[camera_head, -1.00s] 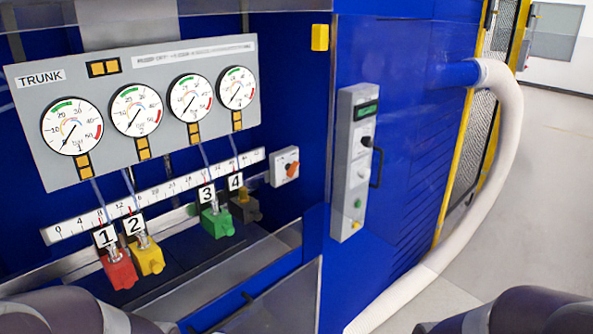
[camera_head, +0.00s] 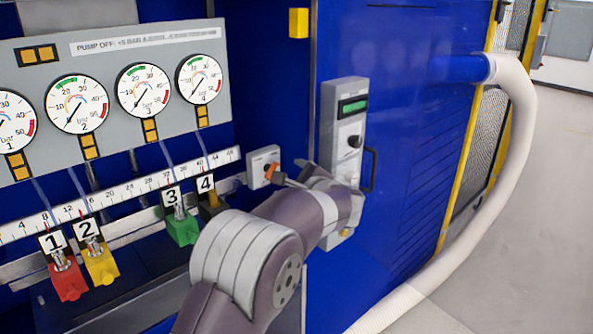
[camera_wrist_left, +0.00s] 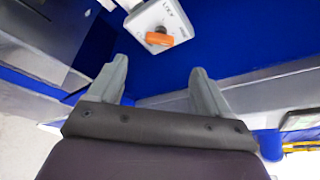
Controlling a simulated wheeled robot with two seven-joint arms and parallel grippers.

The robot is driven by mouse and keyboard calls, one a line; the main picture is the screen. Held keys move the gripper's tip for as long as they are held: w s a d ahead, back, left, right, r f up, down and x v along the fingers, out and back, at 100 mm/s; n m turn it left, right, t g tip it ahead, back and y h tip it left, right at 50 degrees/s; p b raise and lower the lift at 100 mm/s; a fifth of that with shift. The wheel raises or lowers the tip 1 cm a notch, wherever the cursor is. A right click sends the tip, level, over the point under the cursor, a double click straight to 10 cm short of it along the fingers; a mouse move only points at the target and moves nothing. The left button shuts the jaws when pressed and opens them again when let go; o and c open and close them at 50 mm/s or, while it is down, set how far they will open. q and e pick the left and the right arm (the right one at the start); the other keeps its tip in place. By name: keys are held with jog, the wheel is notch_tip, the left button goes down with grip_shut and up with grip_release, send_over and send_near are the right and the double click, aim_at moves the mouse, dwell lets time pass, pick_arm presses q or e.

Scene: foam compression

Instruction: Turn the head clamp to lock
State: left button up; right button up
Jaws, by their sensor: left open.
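The head clamp switch is a small light-grey box (camera_head: 258,160) with an orange knob (camera_head: 270,171), on the blue machine right of the ruler. In the left wrist view the orange knob (camera_wrist_left: 158,39) sits on the box (camera_wrist_left: 150,22), marked LOCK. My left gripper (camera_head: 287,171) is just right of the knob in the head view, partly hidden by my wrist. In the left wrist view my left gripper (camera_wrist_left: 160,75) is open and empty; its fingers point toward the box and stay apart from the knob. My right gripper is not in view.
A grey control panel (camera_head: 346,110) with a display and black handle is behind my left wrist. Numbered red (camera_head: 69,282), yellow (camera_head: 102,267), green (camera_head: 183,229) and dark clamps line the rail below the gauge board (camera_head: 35,75). A white hose (camera_head: 522,130) curves at right.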

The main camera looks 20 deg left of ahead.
pick_arm(q)
jog(key=p+x, duration=0.2)
jog(key=x, duration=0.9)
jog(key=shift+d+f, duration=0.1)
jog(key=shift+f, duration=0.05)
